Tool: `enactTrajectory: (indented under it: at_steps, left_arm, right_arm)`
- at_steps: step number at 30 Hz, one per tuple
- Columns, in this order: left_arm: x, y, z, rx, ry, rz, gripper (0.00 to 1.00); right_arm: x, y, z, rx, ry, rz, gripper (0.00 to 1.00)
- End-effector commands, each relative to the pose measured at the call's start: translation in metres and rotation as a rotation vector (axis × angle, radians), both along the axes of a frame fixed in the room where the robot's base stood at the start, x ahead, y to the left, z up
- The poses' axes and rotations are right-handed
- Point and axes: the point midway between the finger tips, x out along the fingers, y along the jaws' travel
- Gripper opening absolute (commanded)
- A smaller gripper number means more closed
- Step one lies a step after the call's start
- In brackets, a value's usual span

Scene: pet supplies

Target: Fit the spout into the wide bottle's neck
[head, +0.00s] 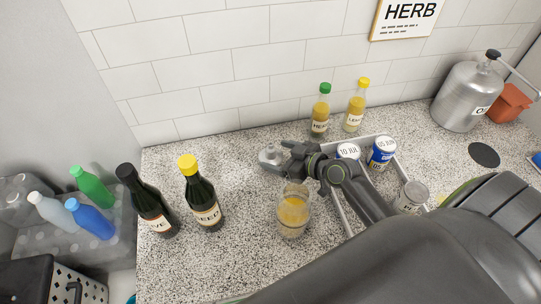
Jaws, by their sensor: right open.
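A wide clear bottle (293,217) with yellow-orange contents stands on the speckled counter, in the middle of the head view. Its upper part is close to my right gripper and partly hidden by it. My right gripper (278,158) is open, with its fingers pointing left, above and behind the bottle in the picture. A small clear greyish piece (268,154), perhaps the spout, is at the fingertips. I cannot tell whether it touches them or rests on the counter. No spout shows clearly in the bottle's neck. My left gripper is not in view.
Two dark bottles, one black-capped (150,205) and one yellow-capped (201,200), stand left. Two small bottles (319,117) (355,108) stand by the wall. A tray (345,217) holding labelled tins (382,152) lies right, under my arm. The counter's left-back area is clear.

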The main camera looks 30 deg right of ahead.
Motion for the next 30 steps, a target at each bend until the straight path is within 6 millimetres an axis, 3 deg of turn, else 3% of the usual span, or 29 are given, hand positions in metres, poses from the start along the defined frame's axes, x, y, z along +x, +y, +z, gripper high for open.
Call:
enactTrajectory:
  at_steps: [16,27,30]
  left_arm:
    - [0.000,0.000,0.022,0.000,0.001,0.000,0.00]
    - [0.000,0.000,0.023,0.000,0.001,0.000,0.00]
    - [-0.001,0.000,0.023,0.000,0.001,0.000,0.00]
  right_arm:
    - [0.040,0.018,-0.018,0.001,0.002,-0.001,0.77]
    - [0.045,0.020,-0.022,0.000,0.000,0.000,0.77]
    - [0.045,0.020,-0.022,0.000,0.001,0.000,0.64]
